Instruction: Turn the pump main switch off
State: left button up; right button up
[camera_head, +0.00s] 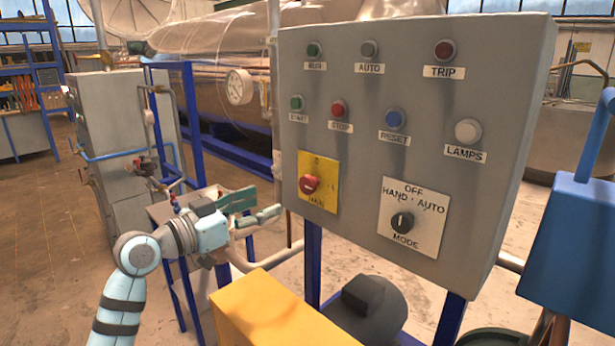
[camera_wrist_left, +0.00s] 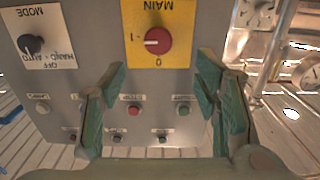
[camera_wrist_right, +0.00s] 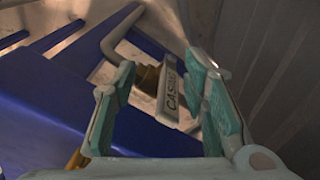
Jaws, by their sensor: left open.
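The pump main switch is a red rotary knob (camera_head: 310,184) on a yellow plate (camera_head: 319,200), low on the left of the grey control panel. In the left wrist view the knob (camera_wrist_left: 158,41) appears upside down, its white mark toward the "1", with the "0" below it. My left gripper (camera_head: 258,205) is open in front of the panel, left of and slightly below the knob. In the left wrist view its fingers (camera_wrist_left: 163,78) are apart and empty, with the knob beyond them. My right gripper (camera_wrist_right: 160,72) is open and shows only in the right wrist view.
The grey panel (camera_head: 350,105) also bears several push buttons, lamps and a black mode knob (camera_head: 402,222). A yellow block (camera_head: 275,310) stands below the panel. A blue box (camera_head: 575,240) is at the right. A labelled tag (camera_wrist_right: 168,95) shows beyond the right fingers.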

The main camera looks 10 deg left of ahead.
aim_at(305, 184)
pick_arm(q)
jog(key=x, duration=0.2)
jog(key=p+x, duration=0.1)
jog(key=x, duration=0.2)
jog(key=r+x, duration=0.1)
jog(key=x, duration=0.1)
jog(key=shift+d+r, duration=0.1)
jog(key=shift+d, duration=0.4)
jog(key=x, duration=0.3)
jog(key=f+x, duration=0.1)
jog(key=x, duration=0.1)
jog(key=shift+w+a+p, duration=0.15)
jog(key=shift+w+p, duration=0.2)
jog(key=shift+w, duration=0.15)
jog(key=shift+w+d, duration=0.2)
jog(key=shift+w, duration=0.05)
jog(key=shift+s+r, duration=0.2)
jog(key=shift+s, duration=0.05)
jog(key=shift+w+f, duration=0.1)
jog(key=c, duration=1.1)
pick_arm(e)
jog(key=shift+s+r, duration=0.55)
jog(key=shift+r, duration=0.35)
